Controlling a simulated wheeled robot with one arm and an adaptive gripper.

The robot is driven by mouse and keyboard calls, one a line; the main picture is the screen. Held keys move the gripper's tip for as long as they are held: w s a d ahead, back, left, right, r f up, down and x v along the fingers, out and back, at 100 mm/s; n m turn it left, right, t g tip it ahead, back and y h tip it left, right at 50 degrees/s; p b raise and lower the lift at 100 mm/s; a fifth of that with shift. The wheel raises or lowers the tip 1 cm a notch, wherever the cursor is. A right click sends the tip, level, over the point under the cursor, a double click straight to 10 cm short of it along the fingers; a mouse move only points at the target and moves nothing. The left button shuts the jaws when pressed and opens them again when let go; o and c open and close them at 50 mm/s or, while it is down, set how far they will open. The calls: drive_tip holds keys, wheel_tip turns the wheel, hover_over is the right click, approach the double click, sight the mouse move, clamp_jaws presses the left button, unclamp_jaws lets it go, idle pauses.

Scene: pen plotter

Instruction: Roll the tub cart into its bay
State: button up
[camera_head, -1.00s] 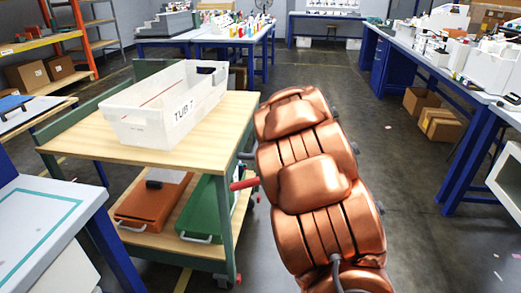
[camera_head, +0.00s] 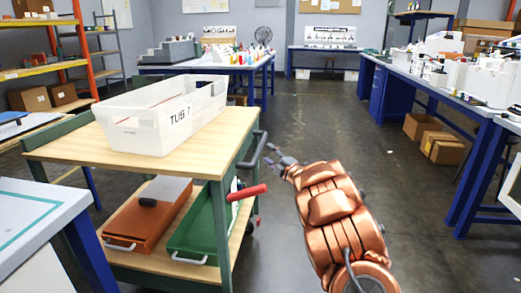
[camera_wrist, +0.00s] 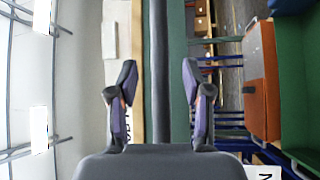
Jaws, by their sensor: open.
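The tub cart (camera_head: 205,146) has a green frame and a wooden top. A white tub marked TUB 7 (camera_head: 160,128) stands on it. A dark push handle (camera_head: 261,150) is on the cart's right end; a red lever (camera_head: 248,192) sticks out below. My gripper (camera_head: 277,157) is at that handle, open. In the wrist view, the dark handle bar (camera_wrist: 159,60) runs between the two spread fingers of my gripper (camera_wrist: 158,75); I cannot tell whether they touch it. The bay cannot be made out with certainty.
An orange case (camera_head: 150,220) and a green case (camera_head: 200,225) lie on the cart's lower shelf. A white-topped table (camera_head: 40,215) is close at the left front. A blue bench (camera_head: 485,118) with cartons (camera_head: 440,148) below stands right. The middle aisle floor is clear.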

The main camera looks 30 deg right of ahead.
sight(260, 147)
drive_tip(key=shift+w+a+r+b, duration=0.1)
drive_tip(key=shift+w+r+b, duration=0.1)
drive_tip(key=shift+w, duration=0.85)
drive_tip(key=shift+w+a+r+b, duration=0.1)
drive_tip(key=shift+w+b, duration=0.1)
drive_tip(key=shift+w, duration=0.9)
drive_tip(key=shift+w+r+b, duration=0.1)
drive_tip(key=shift+w+b, duration=0.1)
drive_tip(key=shift+w, duration=0.85)
clamp_jaws()
